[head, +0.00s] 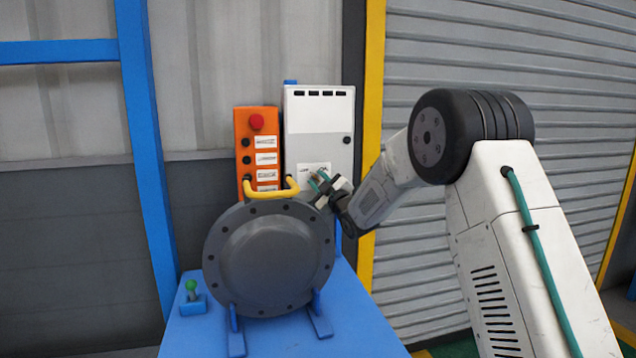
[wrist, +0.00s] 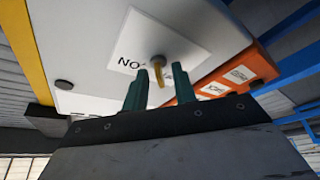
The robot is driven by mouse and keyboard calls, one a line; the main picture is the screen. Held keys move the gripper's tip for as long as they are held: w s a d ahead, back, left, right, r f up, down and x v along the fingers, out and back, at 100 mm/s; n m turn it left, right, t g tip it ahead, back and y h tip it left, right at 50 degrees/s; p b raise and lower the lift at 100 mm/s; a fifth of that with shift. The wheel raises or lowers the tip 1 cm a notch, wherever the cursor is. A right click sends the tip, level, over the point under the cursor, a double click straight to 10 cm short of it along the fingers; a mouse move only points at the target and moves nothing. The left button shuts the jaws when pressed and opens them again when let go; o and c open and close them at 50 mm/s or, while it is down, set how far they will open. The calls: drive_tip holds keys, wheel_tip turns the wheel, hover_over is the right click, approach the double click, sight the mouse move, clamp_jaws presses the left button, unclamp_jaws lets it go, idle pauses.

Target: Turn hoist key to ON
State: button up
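The hoist key (wrist: 160,76) shows in the wrist view as a narrow brass piece on a round grey boss. It stands out from a white label (wrist: 185,45) on the white cabinet (head: 318,120). The label's lettering appears upside down beside the key and reads as ON that way up. My gripper (wrist: 160,80) is open, its two teal fingers on either side of the key with gaps showing. I cannot tell how deep the key sits between them. In the head view my gripper (head: 322,182) is at the cabinet's lower front and hides the key.
An orange control box (head: 257,150) with a red button stands left of the cabinet. A green-knobbed lever (head: 192,295) is at left.

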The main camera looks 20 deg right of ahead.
clamp_jaws()
drive_tip(key=shift+a+m+t+h, duration=0.1)
drive_tip(key=shift+m+t+h, duration=0.45)
drive_tip(key=shift+m, duration=1.55)
drive_tip(key=shift+o, duration=0.4)
unclamp_jaws()
drive_tip(key=shift+r, duration=0.1)
drive_tip(key=shift+r, duration=0.35)
wheel_tip(320, 180, up, 3)
drive_tip(key=shift+r, duration=0.1)
drive_tip(key=s, duration=1.6)
drive_tip(key=shift+r, duration=0.45)
